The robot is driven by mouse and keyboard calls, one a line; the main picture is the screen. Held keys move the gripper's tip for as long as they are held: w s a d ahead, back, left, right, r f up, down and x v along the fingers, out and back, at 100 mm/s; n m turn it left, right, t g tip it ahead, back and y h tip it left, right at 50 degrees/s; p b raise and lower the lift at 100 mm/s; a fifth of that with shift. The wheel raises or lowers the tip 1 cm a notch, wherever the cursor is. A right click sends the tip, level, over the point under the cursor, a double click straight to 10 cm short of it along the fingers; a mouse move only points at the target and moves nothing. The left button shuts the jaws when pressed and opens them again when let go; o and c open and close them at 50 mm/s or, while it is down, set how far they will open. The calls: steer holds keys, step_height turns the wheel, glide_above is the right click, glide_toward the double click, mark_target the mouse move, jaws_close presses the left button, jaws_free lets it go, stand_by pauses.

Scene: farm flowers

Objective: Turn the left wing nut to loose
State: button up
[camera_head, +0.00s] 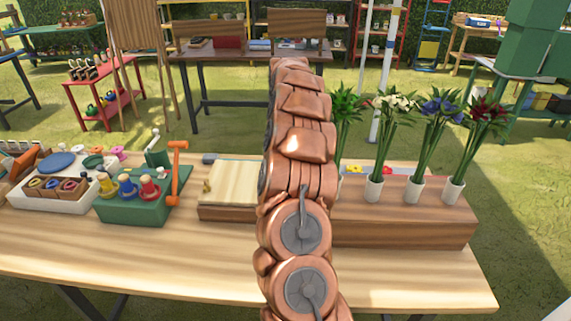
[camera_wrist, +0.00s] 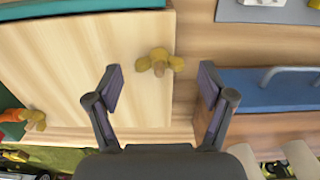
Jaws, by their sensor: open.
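A yellow wing nut (camera_head: 206,186) stands at the left edge of a pale wooden board (camera_head: 235,180) in the head view. It also shows in the wrist view (camera_wrist: 35,119), low at the far left and outside my fingers. A second yellow wing nut (camera_wrist: 158,62) sits at the board's right edge, just beyond the gap between my fingertips. My arm hides this second nut in the head view. My gripper (camera_wrist: 160,84) is open with nothing between its fingers, and it appears apart from both nuts. In the head view my arm hides the gripper.
A green box with coloured knobs and an orange lever (camera_head: 176,172) stands left of the board. Several white vases of flowers (camera_head: 414,190) stand on the wooden block to the right. A blue block with a grey handle (camera_wrist: 285,90) lies right of my fingers. The table's front strip is clear.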

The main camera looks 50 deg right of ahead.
step_height(320, 180, up, 5)
steer(key=shift+s+f, duration=0.1)
steer(key=shift+d+r, duration=0.1)
steer(key=shift+r, duration=2.65)
